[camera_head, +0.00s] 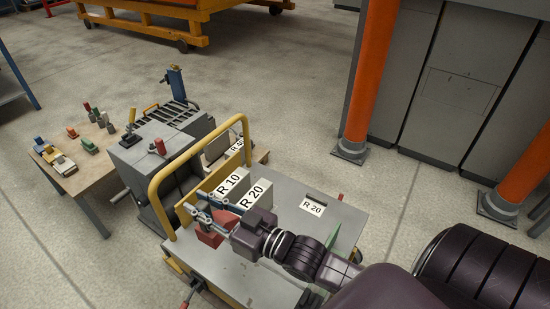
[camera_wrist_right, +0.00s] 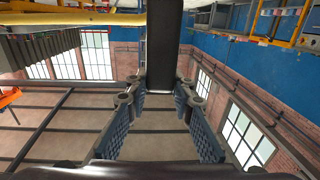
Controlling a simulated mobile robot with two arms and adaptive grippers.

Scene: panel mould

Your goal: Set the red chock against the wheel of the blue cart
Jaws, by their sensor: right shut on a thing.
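A red chock (camera_head: 209,236) shows beside the yellow handle of a cart, just below the fingers of my right gripper (camera_head: 203,213). The right gripper is shut on the chock, above the cart's grey top. In the right wrist view, a dark upright piece (camera_wrist_right: 163,50) stands between the fingertips; its colour is too dark to tell. The near cart (camera_head: 245,280) has a grey top and a yellow hoop handle (camera_head: 197,148). I cannot make out a wheel of a blue cart. My left gripper is not in view.
Grey blocks labelled R 10 (camera_head: 228,183) and R 20 (camera_head: 255,194) stand by the handle. A green wedge (camera_head: 333,236) is beside my right arm. A wooden table (camera_head: 92,172) with small coloured pieces is at left. Orange posts (camera_head: 371,70) stand at right.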

